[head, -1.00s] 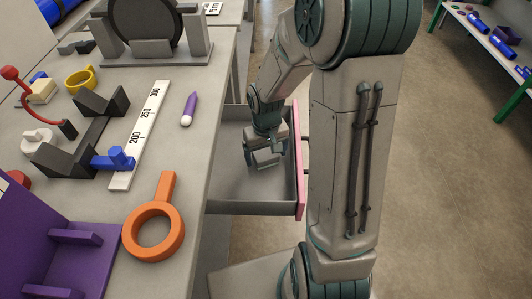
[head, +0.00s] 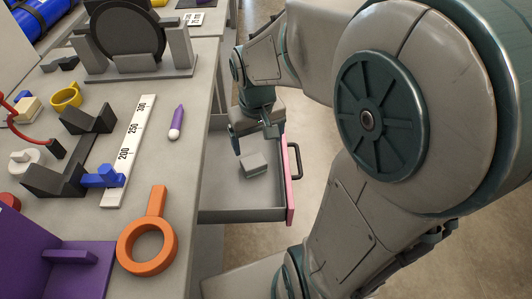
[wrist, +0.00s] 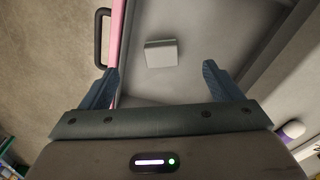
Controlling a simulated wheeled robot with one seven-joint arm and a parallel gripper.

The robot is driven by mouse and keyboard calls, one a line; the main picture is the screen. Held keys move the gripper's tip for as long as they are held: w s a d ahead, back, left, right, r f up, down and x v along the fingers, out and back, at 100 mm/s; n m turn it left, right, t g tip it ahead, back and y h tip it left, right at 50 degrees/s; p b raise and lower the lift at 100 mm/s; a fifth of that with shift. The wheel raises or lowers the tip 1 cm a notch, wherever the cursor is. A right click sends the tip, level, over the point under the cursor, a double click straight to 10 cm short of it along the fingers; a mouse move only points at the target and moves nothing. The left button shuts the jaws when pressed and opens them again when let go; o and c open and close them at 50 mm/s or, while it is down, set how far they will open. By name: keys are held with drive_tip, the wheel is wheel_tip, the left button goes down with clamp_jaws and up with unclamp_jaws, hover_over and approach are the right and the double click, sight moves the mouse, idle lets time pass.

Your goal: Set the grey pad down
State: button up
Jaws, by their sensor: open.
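The grey pad (head: 254,165) is a small light block lying on the floor of the open drawer (head: 232,198). In the wrist view the pad (wrist: 161,54) lies beyond the fingertips, between their lines and apart from both. My gripper (head: 253,146) is above the drawer, just over the pad, with its fingers spread and nothing between them. In the wrist view both blue fingers of my gripper (wrist: 158,82) are wide apart.
The drawer has a pink front (head: 291,184) with a dark handle (head: 295,161). On the bench to the left are an orange ring (head: 149,243), a purple marker (head: 176,122), a white ruler (head: 130,148) and black V-blocks (head: 87,120). The drawer floor around the pad is clear.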

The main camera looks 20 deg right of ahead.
drive_tip(key=s+r+t, duration=0.1)
drive_tip(key=s+r, duration=0.1)
drive_tip(key=s, duration=0.6)
drive_tip(key=shift+s+a+r+m, duration=0.15)
drive_tip(key=shift+a+r+m, duration=0.1)
drive_tip(key=shift+r+m, duration=0.1)
